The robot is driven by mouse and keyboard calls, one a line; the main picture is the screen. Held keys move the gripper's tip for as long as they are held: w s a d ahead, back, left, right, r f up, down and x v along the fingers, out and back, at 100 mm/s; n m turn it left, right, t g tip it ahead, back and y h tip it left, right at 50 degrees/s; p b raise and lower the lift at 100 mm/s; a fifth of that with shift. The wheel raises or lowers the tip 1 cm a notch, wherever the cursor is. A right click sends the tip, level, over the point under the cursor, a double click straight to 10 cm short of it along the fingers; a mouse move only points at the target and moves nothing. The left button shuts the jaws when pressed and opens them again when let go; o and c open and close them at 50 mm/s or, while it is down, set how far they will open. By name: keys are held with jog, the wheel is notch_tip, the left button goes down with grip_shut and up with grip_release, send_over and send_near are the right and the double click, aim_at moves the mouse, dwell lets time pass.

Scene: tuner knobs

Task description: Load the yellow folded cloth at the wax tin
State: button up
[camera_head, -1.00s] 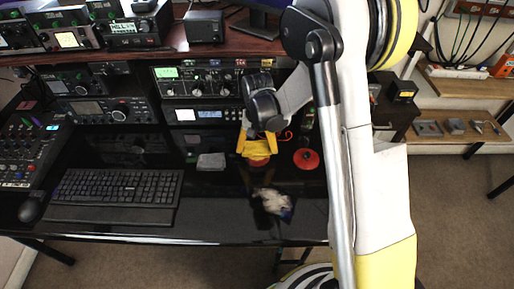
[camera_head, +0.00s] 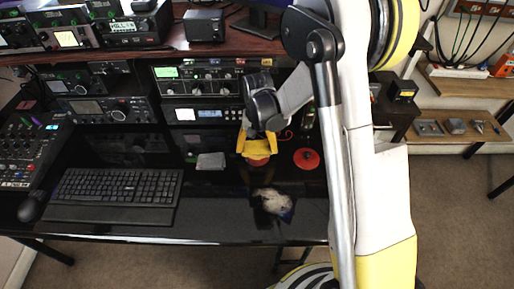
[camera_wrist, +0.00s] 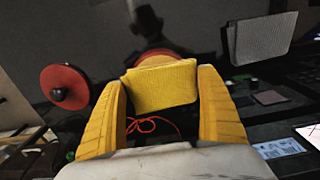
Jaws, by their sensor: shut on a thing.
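The yellow folded cloth (camera_head: 257,149) is between the yellow fingers of my gripper (camera_head: 258,146), over the desk. In the wrist view the cloth (camera_wrist: 161,90) spans the gap between the two fingers of my gripper (camera_wrist: 161,80), which are shut on it. A round red thing, probably the wax tin (camera_head: 260,161), shows just below the cloth. In the wrist view the tin (camera_wrist: 154,53) is mostly hidden behind the cloth. I cannot tell whether cloth and tin touch. A red disc with a dark knob (camera_head: 306,158) lies to their right.
A grey folded cloth (camera_head: 211,161) lies left of my gripper. A crumpled whitish thing (camera_head: 272,202) lies nearer the front edge. A keyboard (camera_head: 118,188) is at the left. Radio units (camera_head: 205,114) stand close behind. The desk between keyboard and crumpled thing is clear.

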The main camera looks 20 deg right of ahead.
jog(key=shift+r, duration=0.1)
dwell(0.3)
jog(key=shift+r+p, duration=2.3)
jog(key=shift+r, duration=1.15)
